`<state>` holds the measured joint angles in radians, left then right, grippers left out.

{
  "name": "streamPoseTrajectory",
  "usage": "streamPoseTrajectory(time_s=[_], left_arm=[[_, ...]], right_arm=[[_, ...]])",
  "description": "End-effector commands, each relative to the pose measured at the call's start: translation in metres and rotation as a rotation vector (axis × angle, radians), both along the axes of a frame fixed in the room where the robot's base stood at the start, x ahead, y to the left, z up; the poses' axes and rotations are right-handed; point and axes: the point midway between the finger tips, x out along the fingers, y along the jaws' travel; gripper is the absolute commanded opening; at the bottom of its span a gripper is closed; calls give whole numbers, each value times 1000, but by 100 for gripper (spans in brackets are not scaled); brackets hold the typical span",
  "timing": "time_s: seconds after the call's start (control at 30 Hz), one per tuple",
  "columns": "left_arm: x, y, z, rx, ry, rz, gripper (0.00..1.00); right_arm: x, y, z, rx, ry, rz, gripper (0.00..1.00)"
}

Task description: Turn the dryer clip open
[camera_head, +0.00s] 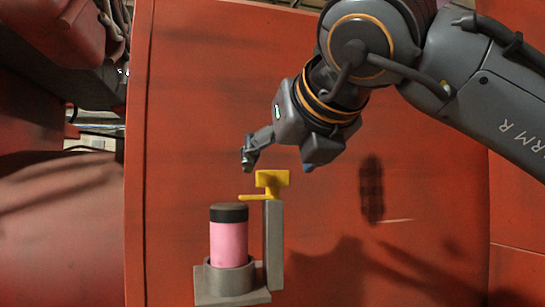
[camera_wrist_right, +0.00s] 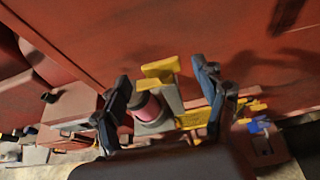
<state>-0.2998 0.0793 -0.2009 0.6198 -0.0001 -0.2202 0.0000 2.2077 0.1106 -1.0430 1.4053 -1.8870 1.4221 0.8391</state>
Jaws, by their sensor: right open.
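The dryer is a pink cylinder with a black cap (camera_head: 229,240), upright in a grey round holder (camera_head: 230,281). Beside it on the right stands a grey post (camera_head: 273,245) topped by the yellow clip (camera_head: 271,182), whose thin arm reaches left above the cap. My right gripper (camera_head: 278,165) is open and empty just above the clip, apart from it in the head view. In the right wrist view the yellow clip (camera_wrist_right: 160,68) and pink dryer (camera_wrist_right: 147,108) show between the two spread fingers. My left gripper is not in view.
A large red panel (camera_head: 190,120) stands behind the holder. Red machinery (camera_head: 60,30) fills the left side.

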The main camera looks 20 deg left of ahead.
Motion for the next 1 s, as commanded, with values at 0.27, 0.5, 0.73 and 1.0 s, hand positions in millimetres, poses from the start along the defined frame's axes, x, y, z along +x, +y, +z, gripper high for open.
streamPoseTrajectory(time_s=[0.27, 0.5, 0.73, 1.0], left_arm=[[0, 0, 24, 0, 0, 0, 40], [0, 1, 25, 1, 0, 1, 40], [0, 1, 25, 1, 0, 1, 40], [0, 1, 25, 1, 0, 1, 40]], right_arm=[[31, 21, -13, 1, 2, 1, 72], [38, 26, -19, 1, 1, 1, 72], [37, 25, -19, 1, 1, 1, 59], [38, 25, -19, 1, 1, 1, 16]])
